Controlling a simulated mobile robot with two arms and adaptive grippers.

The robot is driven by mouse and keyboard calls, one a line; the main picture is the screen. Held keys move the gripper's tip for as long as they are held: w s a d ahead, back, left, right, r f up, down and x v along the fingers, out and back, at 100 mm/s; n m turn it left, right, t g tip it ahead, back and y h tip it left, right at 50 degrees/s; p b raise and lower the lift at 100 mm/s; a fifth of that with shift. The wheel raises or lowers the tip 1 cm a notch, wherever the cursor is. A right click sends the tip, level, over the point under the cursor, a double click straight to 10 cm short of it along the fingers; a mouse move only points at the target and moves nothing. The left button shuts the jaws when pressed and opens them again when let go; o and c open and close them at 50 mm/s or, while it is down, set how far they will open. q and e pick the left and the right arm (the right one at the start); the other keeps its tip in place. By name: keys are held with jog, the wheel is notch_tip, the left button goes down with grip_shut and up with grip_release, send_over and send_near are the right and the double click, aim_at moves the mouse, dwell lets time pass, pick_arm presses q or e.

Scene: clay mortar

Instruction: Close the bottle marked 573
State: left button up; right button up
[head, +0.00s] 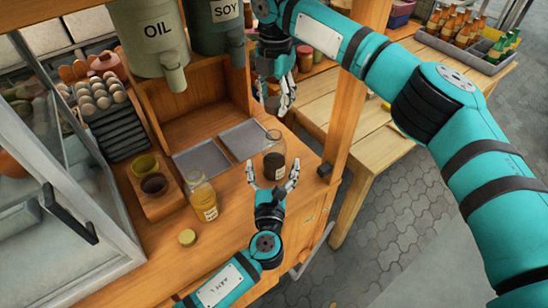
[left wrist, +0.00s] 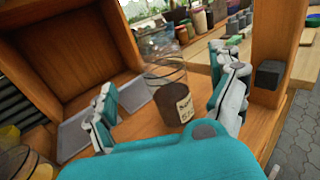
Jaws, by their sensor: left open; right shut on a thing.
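A clear glass bottle with dark contents (head: 274,163) stands upright on the wooden counter, its top open. In the left wrist view the same bottle (left wrist: 166,88) shows a white label whose last line seems to start with 5; the rest is unreadable. My left gripper (head: 272,176) is open, its fingers on either side of this bottle. A second bottle, with pale yellow contents and a label (head: 202,197), stands open to the left. A yellow lid (head: 187,237) lies near it. My right gripper (head: 279,97) is shut on a small dark thing, mostly hidden by its fingers, behind the dark bottle.
Two grey trays (head: 201,160) lie behind the bottles. A wooden holder with two cups (head: 135,185) is at the left. OIL (head: 150,50) and SOY (head: 212,45) containers hang above. A wooden post (head: 345,120) rises at the right, close to the counter's edge.

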aim_at(274, 146)
pick_arm(q)
jog(key=w, duration=0.8)
jog(key=shift+d+f, duration=0.1)
jog(key=shift+d, duration=0.1)
pick_arm(e)
jog(key=shift+w+f, duration=0.15)
jog(key=shift+w, duration=0.2)
pick_arm(q)
jog(key=shift+s, duration=0.1)
jog(key=shift+c, duration=1.1)
pick_arm(e)
jog(key=shift+s, duration=0.1)
pick_arm(q)
jog(key=c, duration=1.6)
jog(key=shift+o, duration=0.2)
pick_arm(e)
jog(key=shift+f, duration=2.5)
